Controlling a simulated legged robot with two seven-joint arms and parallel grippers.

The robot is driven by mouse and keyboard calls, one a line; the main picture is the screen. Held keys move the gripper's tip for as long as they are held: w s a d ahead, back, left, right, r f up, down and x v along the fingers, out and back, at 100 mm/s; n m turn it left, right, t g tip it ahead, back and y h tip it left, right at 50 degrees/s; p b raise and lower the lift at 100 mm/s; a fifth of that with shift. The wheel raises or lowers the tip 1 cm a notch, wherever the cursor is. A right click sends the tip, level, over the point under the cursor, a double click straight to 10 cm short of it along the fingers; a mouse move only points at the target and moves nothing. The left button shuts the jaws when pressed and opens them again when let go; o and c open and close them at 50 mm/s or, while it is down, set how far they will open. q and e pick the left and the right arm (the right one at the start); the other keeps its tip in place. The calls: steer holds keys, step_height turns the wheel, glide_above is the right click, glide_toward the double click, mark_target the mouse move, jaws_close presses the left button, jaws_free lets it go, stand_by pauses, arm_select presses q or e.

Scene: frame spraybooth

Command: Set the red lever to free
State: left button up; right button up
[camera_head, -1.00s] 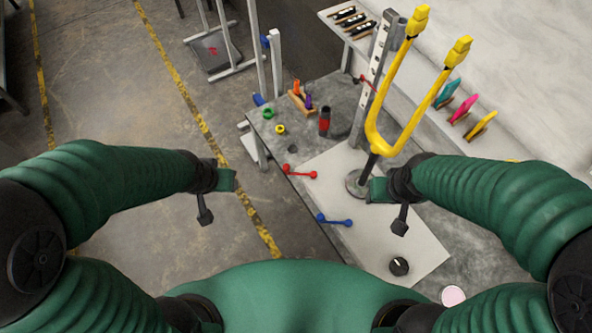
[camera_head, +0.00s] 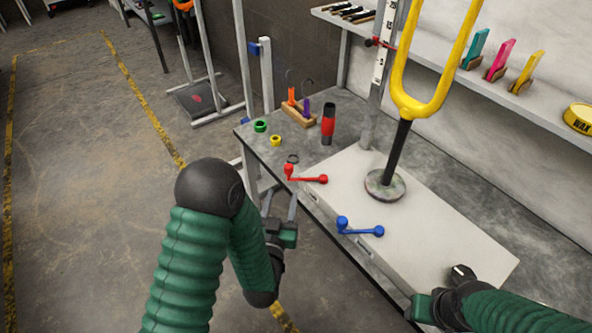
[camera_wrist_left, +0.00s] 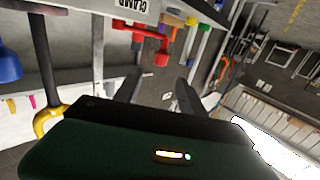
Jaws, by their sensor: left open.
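The red lever (camera_head: 305,176) sits at the front edge of the pale panel on the bench, with a raised knob at its left end and a ball at its right end. It also shows in the left wrist view (camera_wrist_left: 163,45), ahead of my fingers, near a label reading "CLAMP" (camera_wrist_left: 134,8). My left gripper (camera_head: 279,203) is open and empty, just in front of the bench edge, below and left of the lever and apart from it. Its two fingers show in the left wrist view (camera_wrist_left: 160,84). My right gripper (camera_head: 421,308) is at the panel's front right; its fingers are not clear.
A blue lever (camera_head: 358,228) is right of the red one. A yellow fork (camera_head: 420,105) stands on a round base (camera_head: 384,186) on the panel. Floor at left is open.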

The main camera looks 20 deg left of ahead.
mark_target(289, 164)
arm_select(q)
steer(key=w+b, duration=0.1)
steer(key=w, duration=0.3)
steer(key=w+a+b, duration=0.1)
steer(key=w, duration=0.4)
steer(key=w+a+b, duration=0.1)
steer(key=w, duration=0.4)
steer(key=shift+w, duration=0.5)
jaws_close()
